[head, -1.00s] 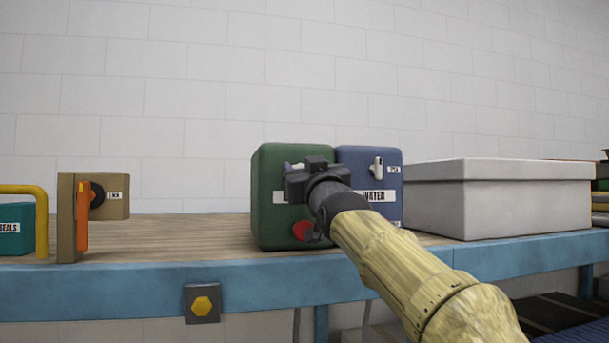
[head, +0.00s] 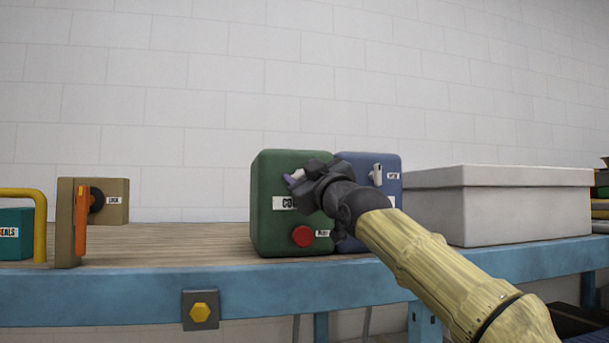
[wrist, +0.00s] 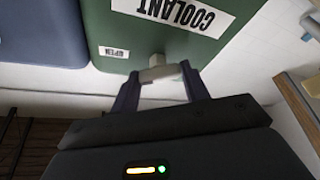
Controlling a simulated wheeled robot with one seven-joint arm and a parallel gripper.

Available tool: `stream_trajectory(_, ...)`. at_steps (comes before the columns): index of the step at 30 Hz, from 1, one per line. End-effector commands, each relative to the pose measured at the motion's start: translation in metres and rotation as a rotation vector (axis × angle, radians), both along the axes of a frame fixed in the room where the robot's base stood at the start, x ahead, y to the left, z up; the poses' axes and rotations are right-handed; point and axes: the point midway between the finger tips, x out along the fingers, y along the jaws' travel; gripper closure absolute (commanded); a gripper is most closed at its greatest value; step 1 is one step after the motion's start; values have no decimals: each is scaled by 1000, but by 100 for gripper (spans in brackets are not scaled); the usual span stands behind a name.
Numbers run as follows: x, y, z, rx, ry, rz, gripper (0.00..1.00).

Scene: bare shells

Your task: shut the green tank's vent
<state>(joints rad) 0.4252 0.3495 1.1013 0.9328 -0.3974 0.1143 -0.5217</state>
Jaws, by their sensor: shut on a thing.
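The green tank (head: 285,238) stands on the bench and carries a COOLANT label, which shows upside down in the wrist view on the tank's face (wrist: 190,42). My gripper (head: 296,178) is at the upper front of this tank, tilted with its body to the right. In the wrist view my gripper (wrist: 160,76) is shut on the pale vent lever (wrist: 160,73), one purple finger on each side. A small OPEN label (wrist: 114,52) is beside the lever. The lever's full angle is hidden by the fingers.
A blue tank (head: 368,228) with its own pale lever (head: 377,174) stands close at the right. A red button (head: 302,236) is low on the green tank. A grey box (head: 500,205) is farther right.

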Motion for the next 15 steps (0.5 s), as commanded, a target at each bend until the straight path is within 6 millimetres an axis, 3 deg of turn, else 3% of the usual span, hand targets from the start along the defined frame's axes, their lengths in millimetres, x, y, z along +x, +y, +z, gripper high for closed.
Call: stream_trajectory(15, 1, -2, 4, -315, -89, 1, 77)
